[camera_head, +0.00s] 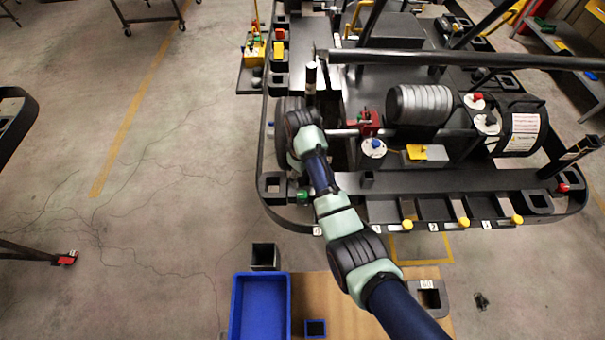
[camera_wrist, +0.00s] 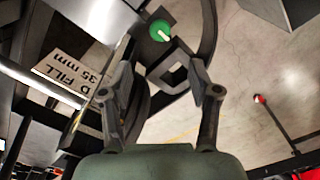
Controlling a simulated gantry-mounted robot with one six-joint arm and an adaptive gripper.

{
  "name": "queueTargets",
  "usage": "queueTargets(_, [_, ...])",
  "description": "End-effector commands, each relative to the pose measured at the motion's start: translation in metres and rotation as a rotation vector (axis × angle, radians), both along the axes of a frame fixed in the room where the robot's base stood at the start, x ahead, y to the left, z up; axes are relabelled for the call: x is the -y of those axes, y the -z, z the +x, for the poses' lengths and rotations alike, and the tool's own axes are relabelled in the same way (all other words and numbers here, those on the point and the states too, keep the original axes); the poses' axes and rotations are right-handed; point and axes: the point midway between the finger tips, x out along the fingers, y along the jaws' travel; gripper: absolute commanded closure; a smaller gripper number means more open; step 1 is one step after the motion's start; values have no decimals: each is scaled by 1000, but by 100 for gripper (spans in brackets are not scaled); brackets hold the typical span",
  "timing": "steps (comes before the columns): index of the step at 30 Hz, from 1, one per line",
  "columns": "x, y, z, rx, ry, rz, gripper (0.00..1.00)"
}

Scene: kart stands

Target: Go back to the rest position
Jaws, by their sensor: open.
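My arm reaches up from the bottom right of the head view to the kart's left front corner. In that view my gripper is hard to make out behind my wrist. In the wrist view my gripper (camera_wrist: 160,80) is open, its two fingers apart, with nothing seen held between them. A green knob (camera_wrist: 160,30) shows beyond the fingertips in the wrist view, and in the head view (camera_head: 303,196) it sits at the kart's near left corner. The kart (camera_head: 440,182) fills the upper right of the head view.
A label reading "D FILL 35 mm" (camera_wrist: 68,72) is left of the fingers. A blue tray (camera_head: 235,310) and a black square holder (camera_head: 265,257) lie in front of the kart. A dark bar (camera_head: 450,58) crosses above the kart. Bare floor (camera_head: 150,190) lies left.

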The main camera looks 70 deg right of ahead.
Motion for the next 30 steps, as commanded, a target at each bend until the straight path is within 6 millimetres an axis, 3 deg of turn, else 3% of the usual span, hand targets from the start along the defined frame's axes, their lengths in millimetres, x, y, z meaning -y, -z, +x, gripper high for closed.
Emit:
queueTargets(20, [-5, 0, 6, 9, -7, -10, 38])
queueTargets(23, [-32, -6, 37, 72, -44, -73, 38])
queueTargets(25, [-72, -18, 71, 166, -88, -144, 38])
queueTargets(27, [-123, -37, 102, 289, -135, -212, 38])
queueTargets(30, [-202, -72, 128, 481, -195, -273, 38])
